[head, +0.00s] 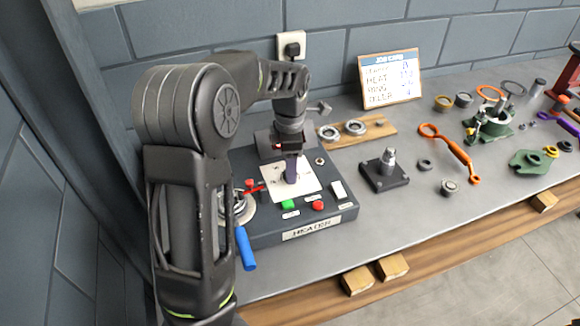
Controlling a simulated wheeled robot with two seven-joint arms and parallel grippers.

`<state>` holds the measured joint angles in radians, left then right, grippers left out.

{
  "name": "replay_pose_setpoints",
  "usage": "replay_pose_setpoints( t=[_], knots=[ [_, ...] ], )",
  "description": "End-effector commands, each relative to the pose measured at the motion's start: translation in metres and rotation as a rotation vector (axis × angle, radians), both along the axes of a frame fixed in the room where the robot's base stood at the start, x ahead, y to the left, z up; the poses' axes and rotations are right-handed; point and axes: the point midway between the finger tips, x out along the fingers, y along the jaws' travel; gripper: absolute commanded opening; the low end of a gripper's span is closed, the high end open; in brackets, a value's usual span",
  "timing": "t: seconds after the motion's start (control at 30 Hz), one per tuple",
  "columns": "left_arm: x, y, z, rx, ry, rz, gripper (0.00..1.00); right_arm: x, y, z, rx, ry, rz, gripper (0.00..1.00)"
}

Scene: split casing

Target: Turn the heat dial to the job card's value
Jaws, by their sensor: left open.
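The heater (319,229) is a dark box with a white label, standing on the bench at the left. A white dial face (308,187) lies on its top. My left gripper (291,176) points down over the middle of this face. Its jaws are open, and they and the wrist cover the heat dial, so its setting is hidden. I cannot tell whether the fingers touch the dial. The job card (390,78) stands upright at the back against the wall. Its HEAT line shows, but the value is too small to read surely. My right gripper is not in view.
A green button (288,204) and a red button (318,205) sit at the heater's front. A black block with a post (385,170) and an orange wrench (450,148) lie to the right. The front bench strip is mostly clear.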

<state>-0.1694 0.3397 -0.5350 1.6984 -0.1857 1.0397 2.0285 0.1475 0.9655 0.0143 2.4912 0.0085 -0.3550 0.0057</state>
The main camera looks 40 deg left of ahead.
Motion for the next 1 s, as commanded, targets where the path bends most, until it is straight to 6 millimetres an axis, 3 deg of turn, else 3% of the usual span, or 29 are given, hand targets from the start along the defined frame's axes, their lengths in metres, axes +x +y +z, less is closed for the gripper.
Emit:
replay_pose_setpoints(
  t=[0.13, 0.43, 1.0],
  knots=[
    [0.000, 0.000, -0.013, 0.000, 0.000, 0.001, 0.56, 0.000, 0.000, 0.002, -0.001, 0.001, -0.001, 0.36],
    [0.000, 0.000, -0.016, -0.001, -0.001, 0.000, 0.56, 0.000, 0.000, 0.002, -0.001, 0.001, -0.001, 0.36],
    [0.000, 0.000, -0.015, 0.000, -0.001, 0.000, 0.09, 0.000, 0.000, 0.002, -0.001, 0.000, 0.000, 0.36]
  ],
)
